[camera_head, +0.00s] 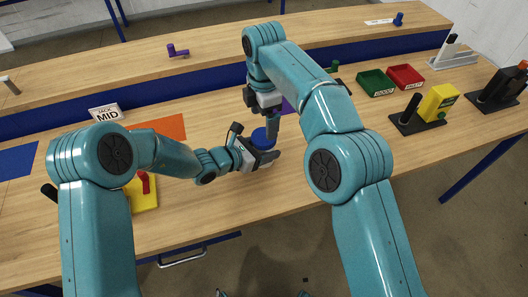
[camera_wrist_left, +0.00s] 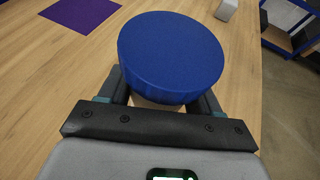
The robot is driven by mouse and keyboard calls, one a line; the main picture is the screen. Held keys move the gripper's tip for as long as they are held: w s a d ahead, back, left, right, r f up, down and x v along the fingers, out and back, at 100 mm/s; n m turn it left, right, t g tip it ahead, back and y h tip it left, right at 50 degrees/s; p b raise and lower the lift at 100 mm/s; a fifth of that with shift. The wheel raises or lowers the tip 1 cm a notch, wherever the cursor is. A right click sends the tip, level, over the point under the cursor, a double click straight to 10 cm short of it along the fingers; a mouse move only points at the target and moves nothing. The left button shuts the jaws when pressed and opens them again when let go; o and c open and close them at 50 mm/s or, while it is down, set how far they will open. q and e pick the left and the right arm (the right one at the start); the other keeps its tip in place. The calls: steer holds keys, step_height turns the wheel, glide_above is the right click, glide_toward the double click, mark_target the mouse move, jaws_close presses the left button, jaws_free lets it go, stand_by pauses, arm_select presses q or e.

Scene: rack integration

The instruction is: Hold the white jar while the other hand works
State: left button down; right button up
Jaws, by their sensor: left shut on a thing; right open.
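The jar's blue lid (camera_head: 261,139) shows in the head view near the middle of the wooden table. In the left wrist view the round blue lid (camera_wrist_left: 172,55) hides most of the jar, and only a pale strip of the body (camera_wrist_left: 150,102) shows below it. My left gripper (camera_head: 262,157) is shut around the jar body below the lid, with one finger on each side in the left wrist view. My right gripper (camera_head: 271,122) points down close beside the lid and is open. Whether it touches the lid is unclear. It does not show in the left wrist view.
A green bin (camera_head: 375,83), a red bin (camera_head: 406,77) and a yellow device (camera_head: 438,102) stand at the right. An orange mat (camera_head: 163,128), a small sign (camera_head: 105,113) and a yellow block (camera_head: 144,198) are at the left. The front table strip right of the jar is clear.

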mark_target(264, 136)
steer(key=r+n, duration=0.1)
steer(key=n, duration=0.2)
steer(key=shift+r+n, duration=0.3)
steer(key=shift+r, duration=0.1)
steer(key=shift+f, duration=4.05)
steer(key=c, duration=1.1)
steer(key=shift+m, duration=0.9)
steer(key=o, duration=1.2)
steer(key=shift+o, duration=0.2)
